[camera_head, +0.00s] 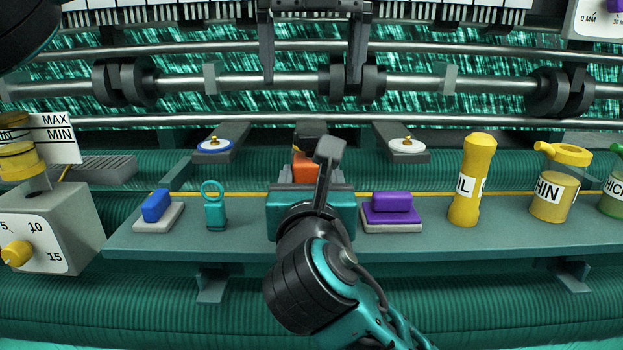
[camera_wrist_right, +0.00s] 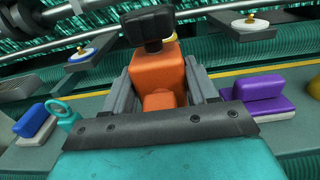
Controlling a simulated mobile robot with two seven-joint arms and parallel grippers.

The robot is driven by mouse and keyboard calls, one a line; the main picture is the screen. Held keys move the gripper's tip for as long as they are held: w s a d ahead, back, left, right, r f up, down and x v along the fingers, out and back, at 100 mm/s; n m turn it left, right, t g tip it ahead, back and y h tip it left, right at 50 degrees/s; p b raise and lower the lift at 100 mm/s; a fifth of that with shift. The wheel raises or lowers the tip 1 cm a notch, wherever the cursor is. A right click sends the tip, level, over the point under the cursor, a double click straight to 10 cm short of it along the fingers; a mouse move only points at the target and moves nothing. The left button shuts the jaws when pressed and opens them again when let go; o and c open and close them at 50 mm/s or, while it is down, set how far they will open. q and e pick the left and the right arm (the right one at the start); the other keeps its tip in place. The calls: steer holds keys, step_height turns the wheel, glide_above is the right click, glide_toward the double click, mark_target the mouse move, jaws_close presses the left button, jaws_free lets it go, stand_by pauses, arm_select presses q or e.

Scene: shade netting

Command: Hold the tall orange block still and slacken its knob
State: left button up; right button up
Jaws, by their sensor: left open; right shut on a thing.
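The tall orange block (camera_head: 302,169) stands upright near the middle of the shelf. It also shows in the right wrist view (camera_wrist_right: 158,65), with a black knob (camera_wrist_right: 146,28) on top. In the head view the knob (camera_head: 309,136) is partly covered by my right arm. My right gripper (camera_wrist_right: 160,85) is shut on the block, with a grey finger on each side of it. In the head view my right gripper (camera_head: 303,178) largely hides the block's lower part. My left gripper (camera_head: 311,78) is open and empty, its fingers pointing down, appearing above the knob.
On the shelf (camera_head: 250,235) stand a blue block (camera_head: 157,206), a teal ringed piece (camera_head: 214,211), a purple block (camera_head: 392,202) and yellow containers (camera_head: 473,180). Two dark brackets with discs (camera_head: 215,146) flank the orange block. Metal rails (camera_head: 230,120) cross behind.

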arm_select(q)
steer(key=shift+s+r, duration=0.2)
steer(key=shift+r, duration=0.75)
steer(key=shift+s+r, duration=0.2)
steer(key=shift+r, duration=0.7)
arm_select(e)
steer(key=o, duration=1.4)
steer(key=shift+s, duration=0.1)
